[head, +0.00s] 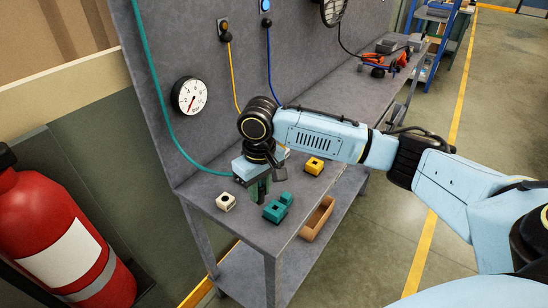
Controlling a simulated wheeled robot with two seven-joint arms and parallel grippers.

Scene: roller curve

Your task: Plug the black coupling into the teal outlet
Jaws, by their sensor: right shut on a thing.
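My right gripper (259,190) points down over the near part of the grey bench, shut. The teal hose (160,95) hangs along the panel and runs to this gripper. The thing in its jaws is taken to be the black coupling at the hose's end; it is mostly hidden by the jaws and wrist. A teal block with an opening (278,208), which looks like the teal outlet, stands on the bench just right of and nearer than the gripper, apart from it. My left gripper is out of view.
A white block (226,202) and a yellow block (314,166) stand on the bench (232,226) near the gripper. Yellow (232,75) and blue (270,65) hoses hang from wall outlets. A gauge (190,96) is on the panel. A fire extinguisher (62,240) stands at left.

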